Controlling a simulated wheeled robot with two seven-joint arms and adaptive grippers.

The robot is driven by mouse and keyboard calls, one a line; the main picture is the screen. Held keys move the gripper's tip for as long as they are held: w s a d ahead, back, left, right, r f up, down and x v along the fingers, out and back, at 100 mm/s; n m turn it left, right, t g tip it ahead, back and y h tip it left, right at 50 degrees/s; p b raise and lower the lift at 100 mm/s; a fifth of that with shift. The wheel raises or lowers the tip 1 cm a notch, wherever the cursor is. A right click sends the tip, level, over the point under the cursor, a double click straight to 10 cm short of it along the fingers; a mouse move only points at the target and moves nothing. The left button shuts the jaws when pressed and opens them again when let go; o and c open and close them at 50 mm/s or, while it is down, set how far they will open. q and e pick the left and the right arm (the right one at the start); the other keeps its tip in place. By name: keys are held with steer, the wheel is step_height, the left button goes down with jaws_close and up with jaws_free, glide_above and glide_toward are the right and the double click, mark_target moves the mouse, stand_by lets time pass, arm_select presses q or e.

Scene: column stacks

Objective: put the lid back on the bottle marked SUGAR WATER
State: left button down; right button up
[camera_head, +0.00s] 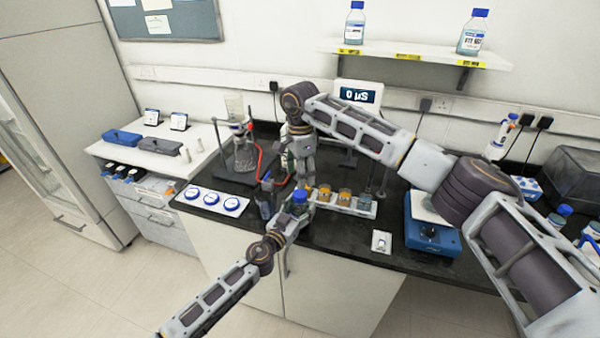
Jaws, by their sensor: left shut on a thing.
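My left gripper (296,211) reaches in from the lower left to the bench's front edge. It is shut on a small blue-topped thing (300,197); whether this is a loose lid or a capped bottle is hard to tell. My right gripper (303,183) hangs down just above and behind it, and its fingers are too small and overlapped to read. No label reading SUGAR WATER is legible. Two blue-capped bottles stand on the wall shelf, a left one (354,27) and a right one (472,36).
A white strip with three blue-rimmed white discs (211,198) lies left of my grippers. A rack with amber jars (345,195) is close on the right. A flask stand (245,155) is behind left. A blue scale (430,235) stands right. Dark bench top (350,230) is partly clear in front.

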mark_target(300, 193)
steer(key=n, duration=1.4)
stand_by(0.4)
steer(key=shift+f, duration=0.15)
steer(key=shift+f, duration=3.85)
steer(key=shift+c, duration=0.2)
steer(key=c, duration=1.1)
steer(key=shift+o, duration=0.2)
